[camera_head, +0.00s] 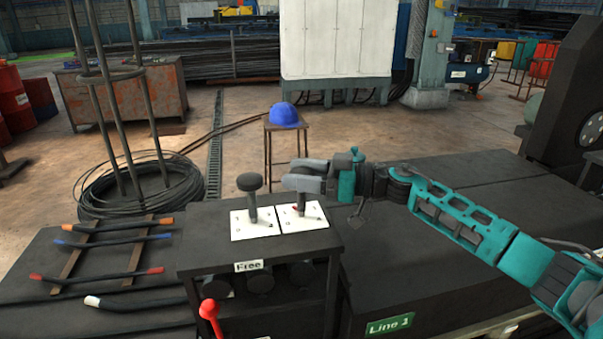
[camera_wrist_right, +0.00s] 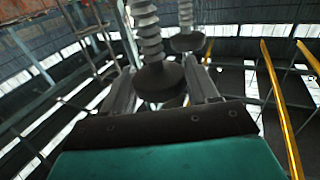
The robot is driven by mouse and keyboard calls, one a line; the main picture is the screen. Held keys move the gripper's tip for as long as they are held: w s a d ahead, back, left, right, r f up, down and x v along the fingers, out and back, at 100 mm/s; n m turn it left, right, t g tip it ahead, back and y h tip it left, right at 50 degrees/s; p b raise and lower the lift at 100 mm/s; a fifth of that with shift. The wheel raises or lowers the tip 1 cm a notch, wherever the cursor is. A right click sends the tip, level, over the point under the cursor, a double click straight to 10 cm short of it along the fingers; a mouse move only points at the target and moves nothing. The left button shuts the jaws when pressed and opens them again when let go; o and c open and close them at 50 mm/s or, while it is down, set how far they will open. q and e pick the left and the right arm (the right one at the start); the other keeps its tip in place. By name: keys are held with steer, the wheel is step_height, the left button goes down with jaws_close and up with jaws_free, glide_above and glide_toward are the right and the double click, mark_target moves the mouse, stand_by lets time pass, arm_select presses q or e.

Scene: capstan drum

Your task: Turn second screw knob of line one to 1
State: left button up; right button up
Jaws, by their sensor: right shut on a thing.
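Two screw knobs stand on white dial plates on top of a dark control box. The first knob (camera_head: 249,183) has a round dark head on a grey shaft and stands free on the left plate (camera_head: 254,224). The second knob's shaft (camera_head: 301,203) rises from the right plate (camera_head: 304,218); its head is hidden by my right gripper (camera_head: 300,176). A small red mark shows at the shaft's base; its exact reading is too small to tell. In the right wrist view, the second knob's dark head (camera_wrist_right: 160,80) sits between the fingers of my right gripper (camera_wrist_right: 160,92), which is shut on it.
The control box (camera_head: 208,246) carries a "Free" label and a red-knobbed lever (camera_head: 210,312) on its front. A green "Line 1" sign (camera_head: 389,325) is at the lower right. A stool with a blue helmet (camera_head: 284,115) stands behind. The first knob is close beside my right gripper.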

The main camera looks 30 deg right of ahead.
steer(key=c, duration=0.3)
steer(key=shift+r, duration=0.1)
steer(key=shift+w+r+n+g+y, duration=0.1)
steer(key=shift+r+n+g+y, duration=0.05)
steer(key=shift+n+g+y, duration=0.3)
steer(key=shift+d+g+p, duration=0.1)
steer(key=shift+g+p, duration=0.2)
steer(key=shift+g, duration=0.05)
steer(key=shift+n+g+y, duration=0.65)
steer(key=shift+n+g, duration=0.2)
steer(key=shift+g, duration=0.05)
steer(key=n+g+y+b, duration=0.1)
steer(key=n+g+b, duration=0.1)
steer(key=g, duration=0.1)
steer(key=shift+n+g+y, duration=0.3)
steer(key=shift+g, duration=0.1)
steer(key=shift+n+g+b, duration=0.6)
steer(key=shift+g+b, duration=0.1)
steer(key=shift+g, duration=0.2)
